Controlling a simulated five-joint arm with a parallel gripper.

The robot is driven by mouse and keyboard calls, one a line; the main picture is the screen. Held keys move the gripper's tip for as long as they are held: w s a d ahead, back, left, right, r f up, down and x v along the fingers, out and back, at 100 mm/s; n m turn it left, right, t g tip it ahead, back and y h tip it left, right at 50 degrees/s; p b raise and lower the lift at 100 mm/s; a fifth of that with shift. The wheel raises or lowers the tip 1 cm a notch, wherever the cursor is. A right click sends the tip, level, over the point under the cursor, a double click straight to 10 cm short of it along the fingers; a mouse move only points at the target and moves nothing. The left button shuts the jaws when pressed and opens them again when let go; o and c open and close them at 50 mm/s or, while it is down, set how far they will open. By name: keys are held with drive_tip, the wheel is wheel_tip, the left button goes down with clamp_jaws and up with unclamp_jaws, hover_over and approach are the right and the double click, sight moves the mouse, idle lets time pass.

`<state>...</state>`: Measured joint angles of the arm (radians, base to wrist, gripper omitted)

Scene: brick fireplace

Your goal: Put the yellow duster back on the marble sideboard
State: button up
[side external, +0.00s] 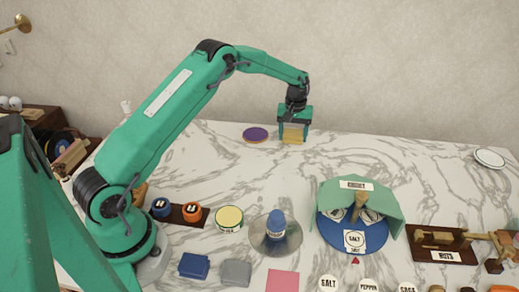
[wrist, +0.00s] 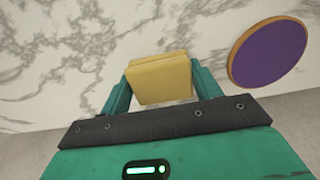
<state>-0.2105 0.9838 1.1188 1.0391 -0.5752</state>
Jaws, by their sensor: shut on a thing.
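The yellow duster (side external: 293,134) is a small folded block at the back of the marble sideboard (side external: 230,160). My gripper (side external: 294,122) is above it with its fingers down on either side, shut on it. In the wrist view the yellow duster (wrist: 160,80) sits between the two green fingers of my gripper (wrist: 161,88). Its lower part meets or nearly meets the marble; I cannot tell whether it touches.
A purple disc (side external: 256,134) lies just left of the duster; it also shows in the wrist view (wrist: 269,53). A white plate (side external: 489,158) is at the far right.

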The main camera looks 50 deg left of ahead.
sight(293, 132)
drive_tip(key=shift+f, duration=0.15)
drive_tip(key=o, duration=1)
wheel_tip(293, 132, up, 12)
drive_tip(key=shift+r, duration=0.2)
idle(0.5)
